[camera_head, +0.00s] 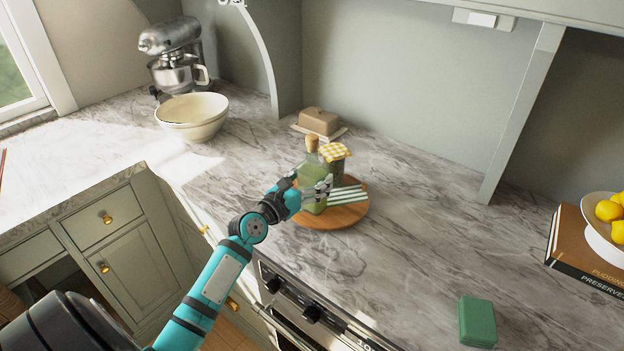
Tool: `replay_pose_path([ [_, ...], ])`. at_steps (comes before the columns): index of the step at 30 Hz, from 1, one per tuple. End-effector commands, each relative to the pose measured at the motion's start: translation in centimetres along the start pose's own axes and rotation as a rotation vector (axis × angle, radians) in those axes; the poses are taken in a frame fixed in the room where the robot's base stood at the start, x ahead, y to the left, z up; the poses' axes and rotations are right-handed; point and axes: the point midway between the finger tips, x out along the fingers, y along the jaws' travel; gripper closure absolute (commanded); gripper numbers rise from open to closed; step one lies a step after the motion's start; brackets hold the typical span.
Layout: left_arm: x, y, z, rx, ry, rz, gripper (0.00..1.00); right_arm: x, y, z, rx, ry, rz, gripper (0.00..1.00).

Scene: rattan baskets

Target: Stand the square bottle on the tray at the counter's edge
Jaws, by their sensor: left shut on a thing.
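The square bottle (311,159) is of clear glass with greenish contents and a cork. It is upright at the left part of the round wooden tray (332,217) near the counter's front edge. My left gripper (322,187) reaches in from the left and is shut on the bottle, its fingers in front of the bottle's middle. The bottle's lower end shows below the fingers, over the tray; I cannot tell if it touches the wood. My right gripper is not in view.
On the tray are a jar with a yellow checked lid (335,152) and a green-and-white striped item (349,195). Behind are a butter dish (318,122), a cream bowl (192,117) and a mixer (172,50). A green box (477,322) lies at right; the counter between is clear.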

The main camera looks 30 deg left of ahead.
Motion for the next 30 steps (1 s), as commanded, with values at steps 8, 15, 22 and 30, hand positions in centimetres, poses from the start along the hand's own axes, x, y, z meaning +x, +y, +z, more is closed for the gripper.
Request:
replay_pose_path([
  [8, 0.0, 0.0, -0.3, 0.0, 0.0, 0.0, 0.24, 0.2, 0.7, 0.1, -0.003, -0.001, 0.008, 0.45],
  [15, 0.0, 0.0, -0.2, 0.0, 0.0, 0.0, 0.0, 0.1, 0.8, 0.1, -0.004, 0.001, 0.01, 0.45],
  [22, 0.0, 0.0, -0.1, 0.0, 0.0, 0.0, 0.0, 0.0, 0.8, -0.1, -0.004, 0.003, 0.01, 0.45],
  [30, -3.6, -0.1, -0.2, 0.001, 0.003, 0.0, 0.0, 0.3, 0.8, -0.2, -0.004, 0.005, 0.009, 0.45],
])
